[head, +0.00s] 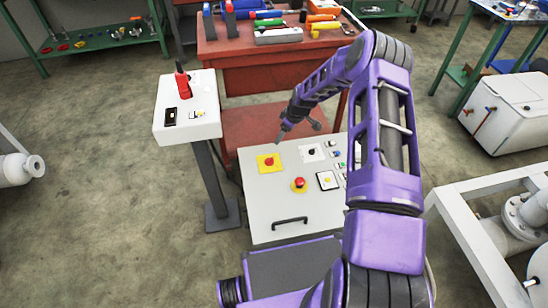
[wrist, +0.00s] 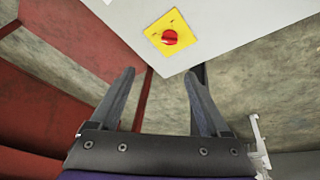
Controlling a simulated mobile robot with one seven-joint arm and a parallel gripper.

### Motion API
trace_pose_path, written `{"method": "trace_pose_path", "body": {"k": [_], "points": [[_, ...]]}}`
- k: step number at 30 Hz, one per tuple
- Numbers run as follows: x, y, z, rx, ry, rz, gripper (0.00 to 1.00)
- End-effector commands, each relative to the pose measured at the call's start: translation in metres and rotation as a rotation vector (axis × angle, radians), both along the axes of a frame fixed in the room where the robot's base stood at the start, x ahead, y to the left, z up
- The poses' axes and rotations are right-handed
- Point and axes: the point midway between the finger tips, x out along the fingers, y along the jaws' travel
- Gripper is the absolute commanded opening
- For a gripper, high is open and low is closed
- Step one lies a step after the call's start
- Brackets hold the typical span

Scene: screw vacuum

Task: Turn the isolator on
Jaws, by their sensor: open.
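The isolator (head: 268,162) is a red round knob on a yellow square plate, at the upper left of the light grey control panel (head: 262,208). In the wrist view the isolator (wrist: 170,37) shows at the top centre, with its yellow plate tilted in the picture. My gripper (head: 281,138) is just beyond the panel's far edge in the head view. In the wrist view my gripper (wrist: 160,73) is open and empty, its fingertips apart from the knob. The knob's exact turn position is too small to read for certain.
A white pedestal box (head: 187,124) stands left. A red workbench (head: 265,52) with tools stands behind. Open floor lies left.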

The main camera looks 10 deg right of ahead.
Motion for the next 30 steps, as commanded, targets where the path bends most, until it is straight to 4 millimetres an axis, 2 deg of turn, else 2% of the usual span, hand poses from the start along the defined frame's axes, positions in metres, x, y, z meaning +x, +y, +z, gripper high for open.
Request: {"method": "trace_pose_path", "body": {"k": [5, 11, 24, 30], "points": [[-0.010, 0.000, -0.014, 0.079, 0.045, -0.015, 0.80], [-0.006, 0.007, -0.034, 0.088, 0.050, -0.013, 0.80], [0.020, 0.032, -0.124, 0.084, 0.049, -0.013, 0.80], [0.030, 0.041, -0.155, 0.084, 0.048, -0.013, 0.80]]}}
